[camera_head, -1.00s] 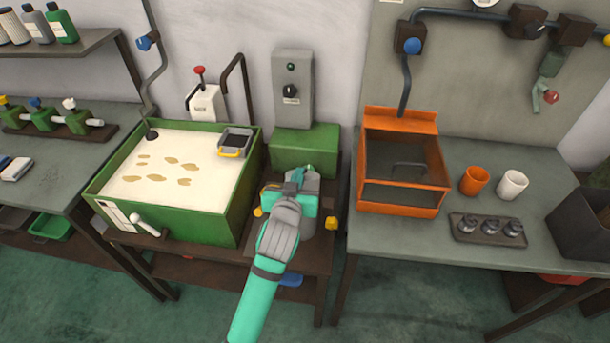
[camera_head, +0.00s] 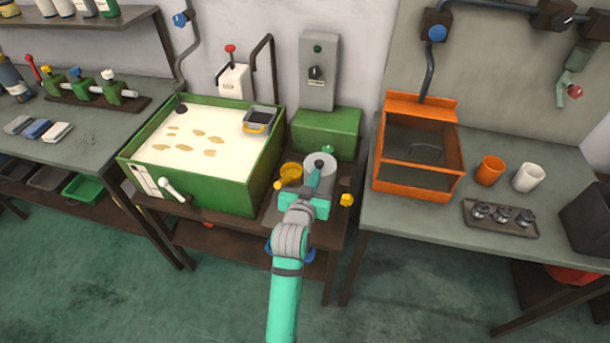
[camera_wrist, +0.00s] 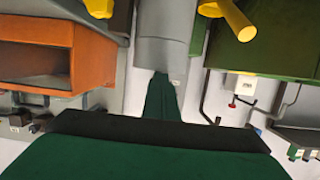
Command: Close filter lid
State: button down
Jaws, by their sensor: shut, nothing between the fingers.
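A grey round filter part (camera_head: 320,164) with a small dark centre sits on the low stand between the green tank and the orange box. Whether this is the lid or the housing top is hard to tell. A yellow round piece (camera_head: 291,170) shows just left of it. My gripper (camera_head: 315,182) is shut and empty, in front of the grey part and overlapping it in the picture. In the wrist view, where the scene is upside down, my shut fingers (camera_wrist: 164,88) point at a grey cylinder (camera_wrist: 165,45); contact is unclear. My gripper hides part of the stand and filter.
A green tank (camera_head: 230,185) with pale liquid stands left. A green block (camera_head: 325,130) and grey switch box (camera_head: 318,75) are behind. An orange box (camera_head: 415,190), cups and a tray (camera_head: 500,218) are right. A yellow knob (camera_head: 346,200) sits near my gripper.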

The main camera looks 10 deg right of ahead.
jog(key=shift+s+a+f, duration=0.1)
jog(key=shift+a+f, duration=0.05)
jog(key=shift+f, duration=1)
jog(key=shift+r, duration=0.1)
notch_tip(320, 180, up, 5)
jog(key=s+a+f, duration=0.2)
jog(key=s+a, duration=0.2)
jog(key=s, duration=0.4)
jog(key=shift+s, duration=0.25)
jog(key=shift+f, duration=0.1)
